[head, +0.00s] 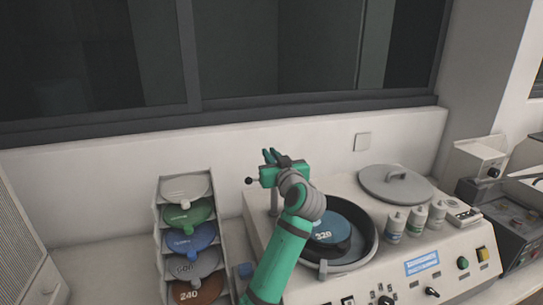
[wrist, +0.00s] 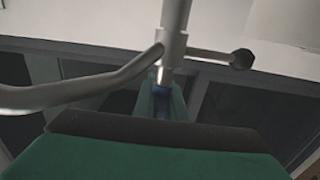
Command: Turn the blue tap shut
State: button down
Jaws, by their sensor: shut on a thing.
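My gripper (head: 271,157) is at the top of the metal post at the back left of the grinding machine. In the wrist view my gripper (wrist: 161,98) has its green fingers closed around a small dark blue part, the blue tap (wrist: 160,104), mostly hidden between them. A grey metal post (wrist: 174,20) with a collar stands just beyond the fingers. A curved pipe (wrist: 80,92) runs left from the collar, and a short arm with a black ball (wrist: 242,59) sticks out right. In the head view, my gripper and arm hide most of the tap.
The machine's bowl holds a blue disc marked 320 (head: 330,228). A round grey lid (head: 396,183) and several white bottles (head: 416,220) stand to its right. A rack (head: 163,247) of coloured discs stands left. The wall and dark window are close behind.

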jog(key=shift+d+h, duration=0.1)
jog(key=shift+h, duration=0.2)
jog(key=m+h, duration=0.2)
jog(key=h, duration=0.1)
jog(key=d+m+h, duration=0.1)
jog(key=m+h, duration=0.1)
jog(key=h, duration=0.1)
jog(key=shift+t, duration=0.4)
jog(key=d+m+g+h, duration=0.1)
jog(key=m+g+h, duration=0.3)
jog(key=h, duration=0.1)
jog(key=s+d+m+g+h, duration=0.1)
jog(key=m+g+h, duration=0.3)
jog(key=m+h, duration=0.1)
jog(key=s+d+m+g+h, duration=0.1)
jog(key=m+g+h, duration=0.3)
jog(key=h, duration=0.2)
jog(key=shift+s+d+f+m, duration=0.1)
jog(key=shift+s+d+m, duration=0.1)
jog(key=shift+d+m, duration=0.15)
jog(key=shift+a, duration=0.1)
jog(key=shift+d+m+g, duration=0.25)
jog(key=shift+d+g, duration=0.05)
jog(key=shift+g, duration=0.1)
